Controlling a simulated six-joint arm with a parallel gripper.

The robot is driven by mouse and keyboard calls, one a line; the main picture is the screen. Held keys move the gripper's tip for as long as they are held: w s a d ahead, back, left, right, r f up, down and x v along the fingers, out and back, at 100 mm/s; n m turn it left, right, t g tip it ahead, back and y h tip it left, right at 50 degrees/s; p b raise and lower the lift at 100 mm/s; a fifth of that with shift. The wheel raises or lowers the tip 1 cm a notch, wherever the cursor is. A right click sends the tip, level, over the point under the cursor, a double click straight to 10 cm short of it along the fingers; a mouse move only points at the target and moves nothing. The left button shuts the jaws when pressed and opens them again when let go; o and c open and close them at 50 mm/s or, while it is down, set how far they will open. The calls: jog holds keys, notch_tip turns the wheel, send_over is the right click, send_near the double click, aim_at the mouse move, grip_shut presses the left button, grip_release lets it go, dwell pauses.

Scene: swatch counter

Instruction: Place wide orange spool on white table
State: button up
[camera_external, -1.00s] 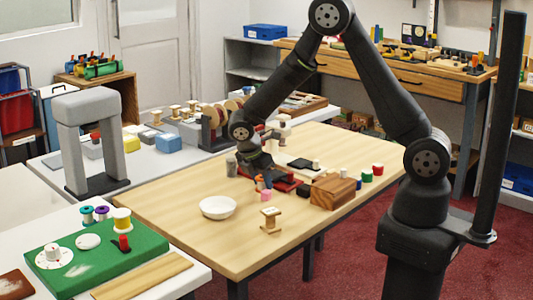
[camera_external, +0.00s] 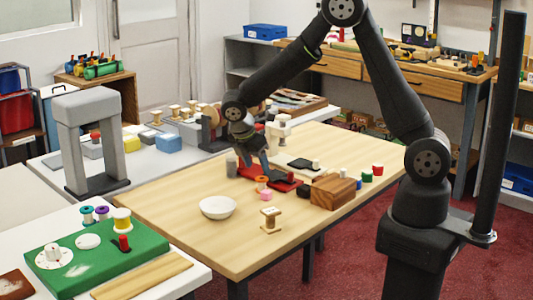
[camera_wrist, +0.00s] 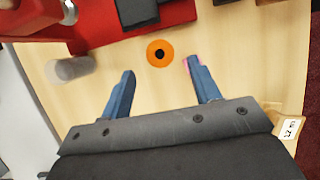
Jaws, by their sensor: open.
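The orange spool (camera_external: 261,179) stands upright on the wooden table, beside a red tray (camera_external: 285,186) and just behind a small pink piece (camera_external: 266,195). In the wrist view it is an orange ring (camera_wrist: 151,53) with a dark centre hole. My gripper (camera_wrist: 159,69) is open and empty, with its blue-grey fingertips apart and the spool between and just beyond them. In the outside view my gripper (camera_external: 264,166) is just above the spool. A white table (camera_external: 195,283) is at the lower left, and a pale table (camera_external: 50,163) stands behind it.
A white bowl (camera_external: 217,207), a wooden spool (camera_external: 270,220) and a wooden block (camera_external: 332,191) stand nearby. A grey arch (camera_external: 75,140) stands on the pale table.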

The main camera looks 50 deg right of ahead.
jog(key=shift+o, duration=0.4)
jog(key=v, duration=0.5)
jog(key=shift+r, duration=0.15)
notch_tip(320, 180, up, 5)
jog(key=y, duration=0.5)
send_over(262, 178)
jog(key=f, duration=1.1)
jog(key=shift+s+a+f, duration=0.2)
jog(key=shift+a+f, duration=0.1)
jog(key=shift+a, duration=0.05)
jog(key=shift+w+d+f, duration=0.1)
jog(key=shift+d+f, duration=0.05)
jog(key=shift+f, duration=1.2)
jog(key=shift+w+d+f, duration=0.1)
jog(key=shift+d+f, duration=0.05)
jog(key=shift+f, duration=1.2)
jog(key=c, duration=1.1)
